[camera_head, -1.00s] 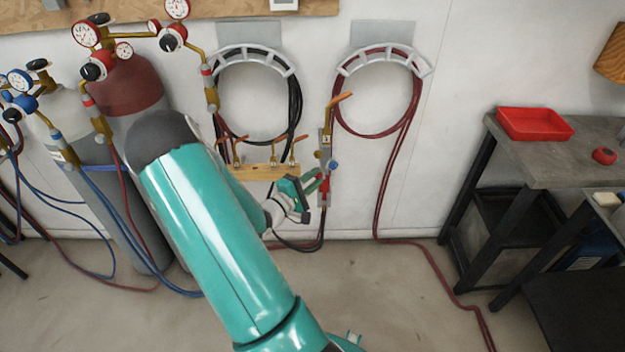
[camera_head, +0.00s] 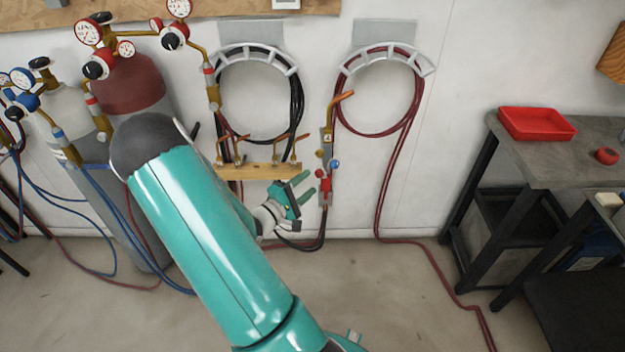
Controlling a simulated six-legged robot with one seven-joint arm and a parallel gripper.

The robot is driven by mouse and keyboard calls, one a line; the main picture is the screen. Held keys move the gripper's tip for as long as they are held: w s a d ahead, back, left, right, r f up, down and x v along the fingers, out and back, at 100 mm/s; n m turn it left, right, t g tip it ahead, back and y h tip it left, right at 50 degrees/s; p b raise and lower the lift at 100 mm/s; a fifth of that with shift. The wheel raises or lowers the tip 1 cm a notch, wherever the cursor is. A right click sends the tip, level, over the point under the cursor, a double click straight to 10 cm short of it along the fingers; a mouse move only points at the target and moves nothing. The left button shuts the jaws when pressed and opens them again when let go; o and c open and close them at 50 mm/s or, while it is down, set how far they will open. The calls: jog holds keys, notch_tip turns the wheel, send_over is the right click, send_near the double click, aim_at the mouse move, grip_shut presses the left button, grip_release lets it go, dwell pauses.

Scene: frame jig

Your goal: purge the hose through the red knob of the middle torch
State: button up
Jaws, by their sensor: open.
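A brass torch (camera_head: 327,145) with an orange tip hangs upright on the wall between the two hose reels. It has a blue knob (camera_head: 336,164) on its right side and red parts (camera_head: 324,175) low on its body; which of these is the red knob is too small to tell. My gripper (camera_head: 308,185) is open, its green fingers pointing right, just left of the red parts. Whether it touches them I cannot tell. More brass torches (camera_head: 291,152) stand on a wooden rack (camera_head: 262,174) to the left, partly behind my arm.
Gas cylinders, one with a dark red top (camera_head: 130,95), stand at the left with gauges and hoses. A black hose coil (camera_head: 297,100) and a red hose coil (camera_head: 412,100) hang on the wall. A workbench (camera_head: 560,160) with a red tray (camera_head: 538,124) stands right.

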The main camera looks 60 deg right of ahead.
jog(key=v, duration=1)
jog(key=shift+a+r, duration=0.1)
